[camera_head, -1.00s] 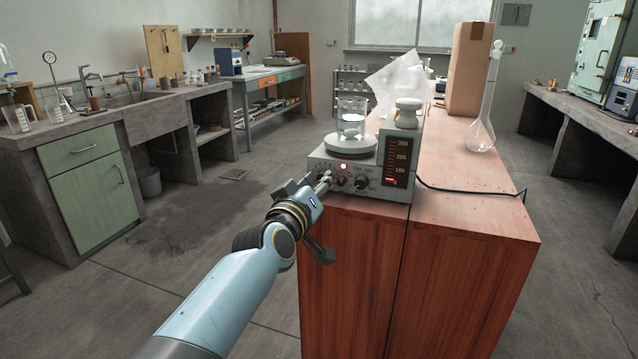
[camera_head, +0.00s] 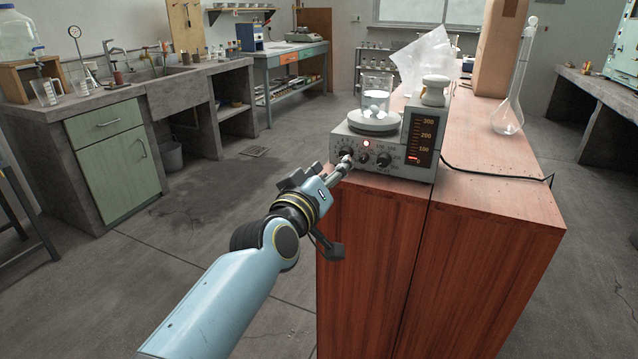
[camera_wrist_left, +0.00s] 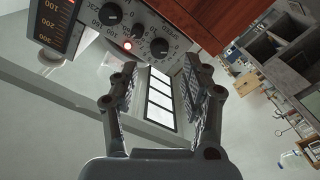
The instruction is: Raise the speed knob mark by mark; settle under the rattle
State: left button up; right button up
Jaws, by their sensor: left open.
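A grey stirrer hot plate (camera_head: 395,172) stands at the near edge of the wooden cabinet top, with a lit red lamp. In the left wrist view the open fingers (camera_wrist_left: 160,68) point at a black knob (camera_wrist_left: 159,47), which sits just beyond the fingertips; contact cannot be told. A second black knob (camera_wrist_left: 110,14) lies farther toward the scale. A beaker (camera_head: 376,95) with whitish contents stands on the plate.
A white jar (camera_head: 435,91) tops the scale column. A crumpled clear bag (camera_head: 425,60), a tall cardboard box (camera_head: 497,50) and a long-necked flask (camera_head: 510,115) stand behind on the cabinet. A black cable (camera_head: 490,172) runs right. The cabinet's right front top is clear.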

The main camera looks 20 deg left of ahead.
pick_arm(q)
jog(key=s, duration=0.7)
jog(key=shift+a, duration=0.1)
jog(key=s+a+f+m+g, duration=0.1)
jog(key=s+f+g, duration=0.2)
jog(key=s+f, duration=0.55)
jog(key=s+a+f+m+g, duration=0.2)
jog(key=s+f+g, duration=0.1)
jog(key=f, duration=1.1)
jog(key=s+a+f+m+g, duration=0.1)
jog(key=s+f+g, duration=0.35)
jog(key=f, duration=0.75)
jog(key=s+a+f+m+g, duration=0.1)
jog(key=s+f, duration=0.4)
jog(key=s, duration=0.6)
jog(key=s+a+f+m+g+y, duration=0.1)
jog(key=s+a+f+g, duration=0.2)
jog(key=s, duration=0.9)
jog(key=s+a+f+m+g, duration=0.1)
jog(key=s+a+f+g, duration=0.1)
jog(key=s+f, duration=0.6)
jog(key=s+a, duration=0.1)
jog(key=s, duration=0.3)
jog(key=shift+a+g, duration=0.15)
jog(key=shift+g, duration=0.2)
